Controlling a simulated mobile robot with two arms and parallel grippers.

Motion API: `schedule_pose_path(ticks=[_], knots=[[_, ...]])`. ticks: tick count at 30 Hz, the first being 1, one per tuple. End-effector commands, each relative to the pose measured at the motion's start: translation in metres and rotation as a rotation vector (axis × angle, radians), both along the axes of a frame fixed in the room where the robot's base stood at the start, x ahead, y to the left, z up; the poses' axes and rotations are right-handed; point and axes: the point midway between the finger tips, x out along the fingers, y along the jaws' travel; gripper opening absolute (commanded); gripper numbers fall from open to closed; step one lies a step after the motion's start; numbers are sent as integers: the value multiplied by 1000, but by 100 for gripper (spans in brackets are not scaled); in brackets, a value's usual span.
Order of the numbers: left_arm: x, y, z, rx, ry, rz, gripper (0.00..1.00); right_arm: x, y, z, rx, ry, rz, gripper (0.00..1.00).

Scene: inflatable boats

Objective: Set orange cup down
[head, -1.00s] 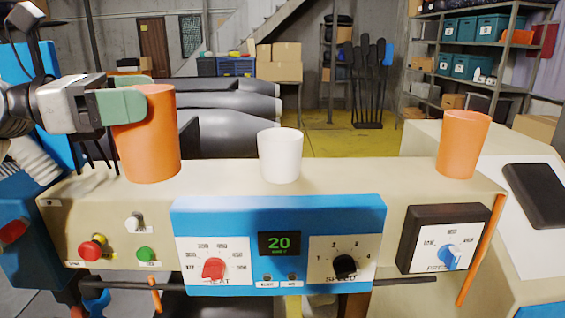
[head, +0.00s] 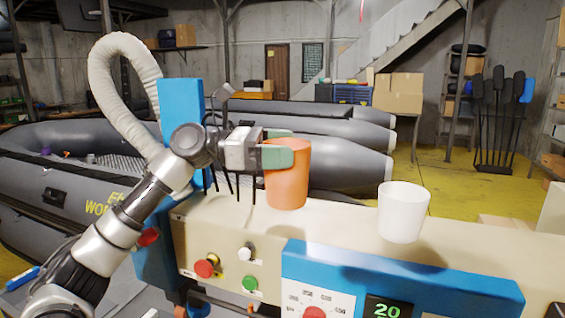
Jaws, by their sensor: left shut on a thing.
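An orange cup (head: 288,185) is upright over the left end of the beige machine top (head: 340,225). My left gripper (head: 280,152) reaches in from the left and is shut on the cup near its rim, with green finger pads on its wall. I cannot tell whether the cup's base touches the top or hovers just above it. A white cup (head: 403,212) stands on the machine top to the right, apart from the orange one. My right gripper is not in view.
The machine's front has a red button (head: 206,268), a green button (head: 250,284) and a blue panel (head: 400,285). Bare top lies between the two cups. Grey inflatable boats (head: 60,165) lie behind and to the left.

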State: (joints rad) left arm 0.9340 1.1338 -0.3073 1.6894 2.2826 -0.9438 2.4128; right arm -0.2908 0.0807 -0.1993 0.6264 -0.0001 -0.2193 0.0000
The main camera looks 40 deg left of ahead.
Motion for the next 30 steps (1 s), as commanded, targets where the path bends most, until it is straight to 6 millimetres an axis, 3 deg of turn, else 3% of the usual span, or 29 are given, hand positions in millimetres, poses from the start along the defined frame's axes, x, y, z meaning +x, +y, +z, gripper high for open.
schedule_pose_path(ticks=[12,25,26,28,30], knots=[[2,1,-40,0,1,0,53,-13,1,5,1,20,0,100],[1,0,-46,-1,-1,0,53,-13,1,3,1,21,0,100],[1,0,-46,0,0,0,90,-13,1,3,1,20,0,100],[1,0,-45,0,0,0,100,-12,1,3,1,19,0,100],[1,0,-45,0,0,0,100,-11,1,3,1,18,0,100]])
